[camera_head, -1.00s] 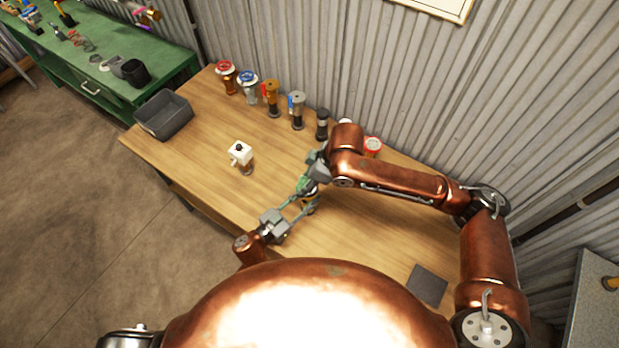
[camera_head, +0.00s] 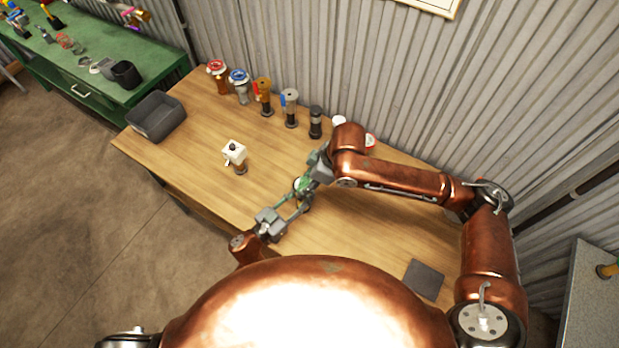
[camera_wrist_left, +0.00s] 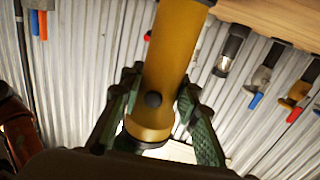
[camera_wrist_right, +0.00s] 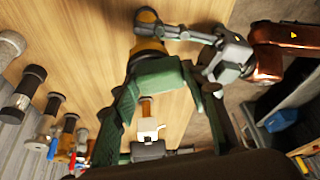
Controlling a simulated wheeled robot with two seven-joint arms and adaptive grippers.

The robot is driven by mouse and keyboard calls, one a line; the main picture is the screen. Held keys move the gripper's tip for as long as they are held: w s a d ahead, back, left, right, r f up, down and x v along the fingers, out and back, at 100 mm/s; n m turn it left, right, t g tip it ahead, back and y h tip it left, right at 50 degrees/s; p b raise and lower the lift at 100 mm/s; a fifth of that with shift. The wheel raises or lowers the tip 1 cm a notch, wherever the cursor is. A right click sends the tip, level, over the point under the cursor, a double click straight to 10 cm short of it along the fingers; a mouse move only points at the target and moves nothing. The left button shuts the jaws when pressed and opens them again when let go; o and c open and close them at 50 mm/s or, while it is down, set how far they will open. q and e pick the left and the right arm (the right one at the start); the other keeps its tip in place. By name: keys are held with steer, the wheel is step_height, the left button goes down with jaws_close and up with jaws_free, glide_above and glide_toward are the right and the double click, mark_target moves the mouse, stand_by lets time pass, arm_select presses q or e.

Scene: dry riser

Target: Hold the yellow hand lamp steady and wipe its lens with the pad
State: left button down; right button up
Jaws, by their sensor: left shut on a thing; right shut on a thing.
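The yellow hand lamp (camera_wrist_left: 170,65) stands between the two green-padded fingers of my left gripper (camera_wrist_left: 155,105), which is shut on its body. It shows partly in the right wrist view (camera_wrist_right: 149,46), beside the left fingers. My right gripper (camera_head: 311,176) is close above the lamp in the head view and shut on a green pad (camera_wrist_right: 160,75). In the right wrist view the pad is right at the lamp's end. I cannot tell whether they touch, and the lens is hidden.
Several valve-like fittings (camera_head: 263,95) line the wall edge. A grey bin (camera_head: 157,117) is at the left end and a dark mat (camera_head: 423,279) at the right. The wooden table between is mostly clear.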

step_height(320, 180, up, 2)
steer(key=shift+r, duration=3)
steer(key=d, duration=0.8)
arm_select(q)
steer(key=c, duration=1.4)
jaws_free()
